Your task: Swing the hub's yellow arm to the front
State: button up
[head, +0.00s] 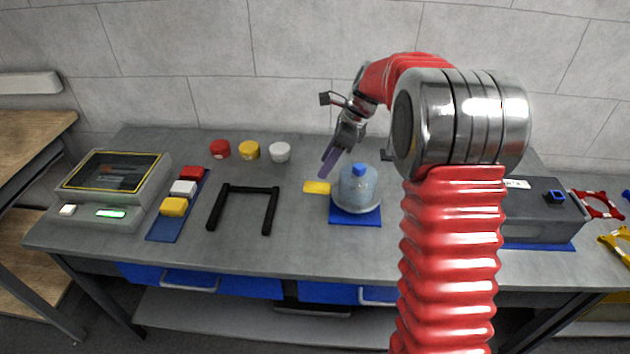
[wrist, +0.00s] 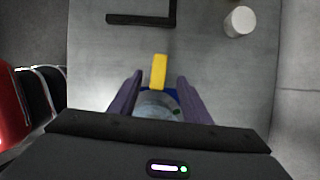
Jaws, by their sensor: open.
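The hub (head: 356,189) is a clear, bluish round body with a blue knob on top, standing on a blue base plate (head: 355,217) on the bench. Its yellow arm (head: 317,188) sticks out to the left in the head view. In the wrist view the yellow arm (wrist: 159,72) points up the picture, and the hub (wrist: 158,105) shows partly below it. My gripper (head: 328,165) is above the yellow arm, fingers pointing down. In the wrist view my gripper (wrist: 158,85) is open, one purple finger on each side of the yellow arm, with gaps and no visible contact.
A black U-shaped bracket (head: 243,190) stands left of the hub. Red, yellow and white caps (head: 249,151) lie behind it. A console (head: 115,185) and coloured blocks on a blue strip (head: 178,205) are further left. A dark grey box (head: 535,208) stands right. The bench front is clear.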

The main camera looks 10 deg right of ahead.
aim_at(313, 184)
jog(key=x, duration=0.8)
jog(key=shift+a, duration=0.1)
grip_shut()
dwell(0.4)
